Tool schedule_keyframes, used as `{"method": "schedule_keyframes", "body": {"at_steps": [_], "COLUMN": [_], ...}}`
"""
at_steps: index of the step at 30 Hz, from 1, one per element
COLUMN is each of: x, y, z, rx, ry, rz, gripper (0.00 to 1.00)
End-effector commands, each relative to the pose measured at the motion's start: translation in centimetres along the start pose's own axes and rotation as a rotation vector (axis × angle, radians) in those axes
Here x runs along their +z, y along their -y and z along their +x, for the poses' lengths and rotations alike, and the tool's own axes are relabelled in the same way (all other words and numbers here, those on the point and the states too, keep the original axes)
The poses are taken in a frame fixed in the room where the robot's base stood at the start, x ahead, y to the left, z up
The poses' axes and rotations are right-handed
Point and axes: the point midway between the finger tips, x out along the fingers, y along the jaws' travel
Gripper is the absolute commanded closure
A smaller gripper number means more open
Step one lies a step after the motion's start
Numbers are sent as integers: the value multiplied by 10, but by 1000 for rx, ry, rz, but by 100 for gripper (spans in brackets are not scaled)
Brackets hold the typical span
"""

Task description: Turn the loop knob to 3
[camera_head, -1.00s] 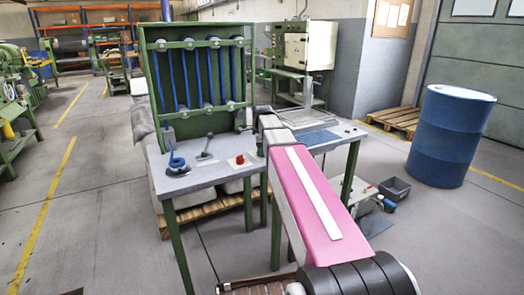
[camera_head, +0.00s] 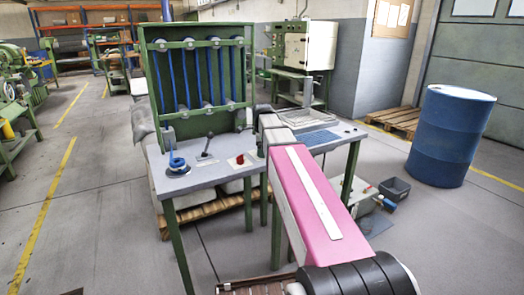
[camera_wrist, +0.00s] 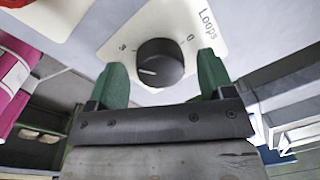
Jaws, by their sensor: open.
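The loop knob (camera_wrist: 159,63) is round and black, on a pale plate (camera_wrist: 110,42) lettered "Loops" in the wrist view. A "0" stands to its upper right and what looks like a "3" to its upper left. A white line on the knob points left. My gripper (camera_wrist: 162,68) is open, one green finger on each side of the knob. I cannot tell whether either finger touches it. In the head view my arm hides the knob and the gripper.
A grey worktable (camera_head: 205,181) carries a blue tape-like roll (camera_head: 176,163), a black lever (camera_head: 207,146) and a red knob (camera_head: 240,159). A green frame with blue tubes (camera_head: 197,80) stands behind. A blue barrel (camera_head: 449,135) stands on the floor at right.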

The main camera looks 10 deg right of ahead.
Motion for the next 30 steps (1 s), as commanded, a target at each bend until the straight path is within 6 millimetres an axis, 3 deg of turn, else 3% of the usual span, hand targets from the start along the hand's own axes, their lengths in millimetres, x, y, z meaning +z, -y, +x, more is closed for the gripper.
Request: {"method": "schedule_keyframes", "body": {"at_steps": [18, 24, 30], "x": [0, 0, 0], "y": [1, 0, 0], "z": [-89, -103, -105], "rx": [-1, 0, 1], "ry": [0, 0, 0], "rz": [0, 0, 0], "gripper": [25, 25, 25]}}
